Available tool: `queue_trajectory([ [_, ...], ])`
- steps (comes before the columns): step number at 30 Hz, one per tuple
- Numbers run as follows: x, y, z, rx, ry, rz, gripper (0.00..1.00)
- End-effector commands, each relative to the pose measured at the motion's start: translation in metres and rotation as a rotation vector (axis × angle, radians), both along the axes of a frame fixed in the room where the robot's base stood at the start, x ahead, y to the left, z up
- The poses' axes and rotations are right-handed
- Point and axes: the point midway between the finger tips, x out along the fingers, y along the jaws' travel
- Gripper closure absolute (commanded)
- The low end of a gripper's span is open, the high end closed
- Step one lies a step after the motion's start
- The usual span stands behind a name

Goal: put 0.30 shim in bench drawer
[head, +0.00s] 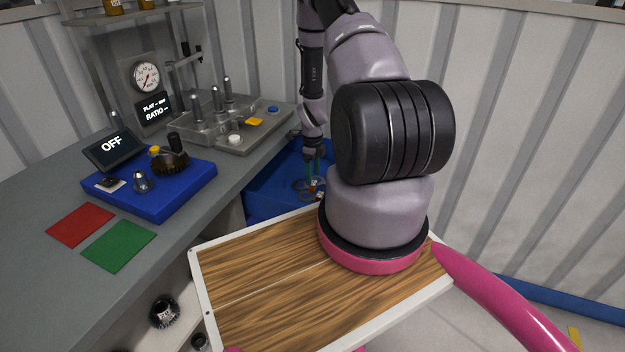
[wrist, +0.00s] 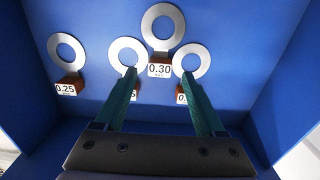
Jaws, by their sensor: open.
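The 0.30 shim (wrist: 147,27) is a flat grey ring standing above a brown block with a white "0.30" label (wrist: 160,70) in the wrist view. It is the highest of the rings in that picture. My gripper (wrist: 159,76) has two green fingers, spread apart with nothing between them. The fingertips show below the 0.30 shim, on either side of its label, and overlap the two neighbouring rings in the picture; contact cannot be told. In the head view my gripper (head: 313,178) reaches down into an open blue bin or drawer (head: 262,188) beside the bench.
Other ring shims stand at left (wrist: 57,46), centre left (wrist: 115,50) and right (wrist: 179,62); one is labelled 0.25, the others' labels are partly hidden. Blue walls surround them. The grey bench (head: 200,215) carries a blue fixture (head: 165,205) and a clear-walled tray (head: 235,140).

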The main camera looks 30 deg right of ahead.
Motion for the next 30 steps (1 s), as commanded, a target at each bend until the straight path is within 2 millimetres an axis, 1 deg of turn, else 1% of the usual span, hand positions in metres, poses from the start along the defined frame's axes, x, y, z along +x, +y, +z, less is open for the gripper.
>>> queue_trajectory([
  [1,0.002,0.000,0.014,-0.001,-0.005,-0.001,0.28],
  [3,0.002,0.000,0.029,-0.001,-0.005,0.001,0.28],
  [9,0.001,0.000,0.069,-0.001,-0.003,0.000,0.28],
  [13,0.000,0.000,0.084,-0.002,-0.001,0.000,0.28],
  [16,0.000,0.000,0.091,0.000,0.000,-0.001,0.28],
  [21,0.001,0.000,0.095,0.000,-0.002,0.002,0.28],
  [23,0.003,0.002,0.102,0.001,-0.009,0.019,0.28],
  [26,0.010,0.009,0.133,0.001,-0.041,0.096,0.28],
  [29,0.018,0.024,0.186,0.000,-0.093,0.237,0.28],
  [30,0.019,0.030,0.210,-0.003,-0.117,0.306,0.28],
])
